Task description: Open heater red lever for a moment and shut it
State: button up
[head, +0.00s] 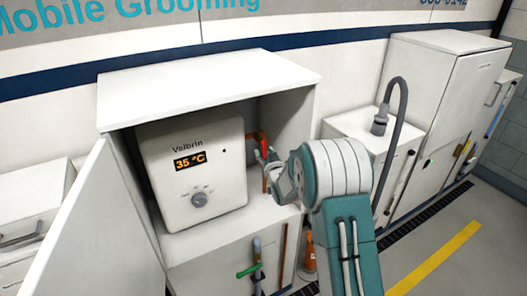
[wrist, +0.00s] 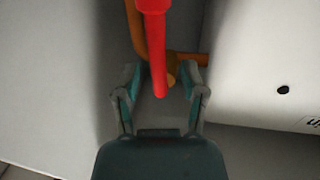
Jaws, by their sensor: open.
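The heater (head: 190,165) is a white box with an orange 35 °C display and a grey knob, inside an open cabinet. The red lever (head: 264,178) is at the heater's right side, partly hidden behind my gripper. In the wrist view the red lever (wrist: 158,50) hangs down from the top, in front of orange pipes (wrist: 138,30). My gripper (head: 268,160) reaches into the cabinet at the lever. In the wrist view my gripper (wrist: 160,82) is open, with one finger on each side of the lever's lower end. I cannot tell whether either finger touches it.
The cabinet's open door (head: 85,230) stands at the left. The cabinet's right inner wall is close to my gripper. Below are a green-handled valve (head: 248,270) and an orange cone (head: 309,252). A sink unit with a grey hose tap (head: 380,120) stands right.

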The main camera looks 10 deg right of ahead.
jog(key=shift+w, duration=0.65)
grip_shut()
jog(key=shift+a, duration=0.15)
